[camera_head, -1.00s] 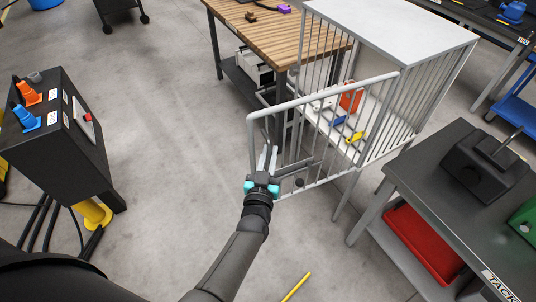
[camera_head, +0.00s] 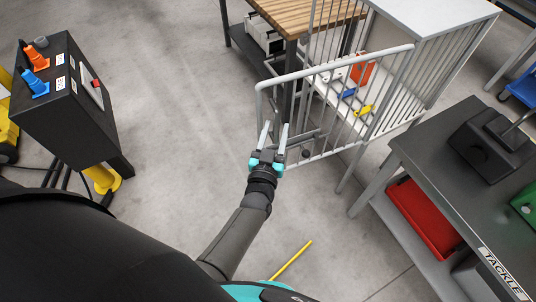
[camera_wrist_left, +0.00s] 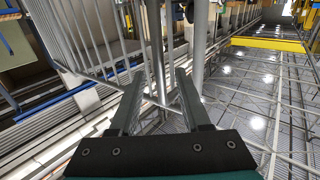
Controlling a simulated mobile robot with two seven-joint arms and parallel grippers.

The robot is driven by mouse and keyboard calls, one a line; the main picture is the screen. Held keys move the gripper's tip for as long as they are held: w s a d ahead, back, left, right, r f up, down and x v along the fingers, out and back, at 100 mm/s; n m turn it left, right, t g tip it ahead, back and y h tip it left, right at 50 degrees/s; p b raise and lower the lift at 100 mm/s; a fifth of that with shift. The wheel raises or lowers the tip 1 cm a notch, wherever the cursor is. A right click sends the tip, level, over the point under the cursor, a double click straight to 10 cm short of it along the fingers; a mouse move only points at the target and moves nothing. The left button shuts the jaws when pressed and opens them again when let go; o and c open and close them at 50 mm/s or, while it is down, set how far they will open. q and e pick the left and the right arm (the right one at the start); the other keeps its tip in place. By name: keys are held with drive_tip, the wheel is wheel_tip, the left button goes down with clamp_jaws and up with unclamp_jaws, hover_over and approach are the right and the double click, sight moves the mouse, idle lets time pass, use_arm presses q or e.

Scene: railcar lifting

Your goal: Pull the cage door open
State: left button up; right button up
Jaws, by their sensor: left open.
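The cage door (camera_head: 330,76) is a grey barred panel with a rounded tube frame. It stands ajar, swung out from the front of the cage (camera_head: 438,35), with its free edge at the left. My left gripper (camera_head: 273,134) is open beside the lower part of that free edge, near the door's handle bar (camera_head: 303,137). In the left wrist view, my left gripper (camera_wrist_left: 160,95) has its fingers apart, with grey upright bars beyond them. I cannot tell whether a finger touches the door. My right gripper is not in view.
Inside the cage lie an orange item (camera_head: 362,73), a blue one (camera_head: 349,93) and a yellow one (camera_head: 364,111). A dark table (camera_head: 425,145) stands at the right, and a control box (camera_head: 66,100) at the left. The floor (camera_head: 190,90) left of the door is clear.

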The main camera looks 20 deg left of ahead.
use_arm(q)
drive_tip(key=s+d+p, duration=0.2)
drive_tip(key=s+p, duration=0.1)
drive_tip(key=s, duration=0.9)
drive_tip(key=shift+s, duration=0.35)
drive_tip(key=shift+d, duration=0.1)
drive_tip(key=s+d+f+m+g+h+b, duration=0.1)
drive_tip(key=s+f+g+h+b, duration=0.2)
drive_tip(key=f, duration=0.8)
drive_tip(key=s+f+m+g+b, duration=0.1)
drive_tip(key=s+f+g+b, duration=0.3)
drive_tip(key=f, duration=0.7)
drive_tip(key=s+d+f+m+g+h+b, duration=0.15)
drive_tip(key=s+f+b, duration=0.35)
drive_tip(key=f, duration=0.5)
drive_tip(key=s+a+f+g+b, duration=0.4)
drive_tip(key=s+f, duration=0.4)
drive_tip(key=f, duration=0.1)
drive_tip(key=s+a+f+g+y+b, duration=0.1)
drive_tip(key=s+a+f+g+b, duration=0.2)
drive_tip(key=s+f, duration=0.5)
drive_tip(key=shift+s+a+f+m+g+b, duration=0.4)
drive_tip(key=shift+f+g+b, duration=0.25)
drive_tip(key=shift+b, duration=0.6)
drive_tip(key=shift+w, duration=0.15)
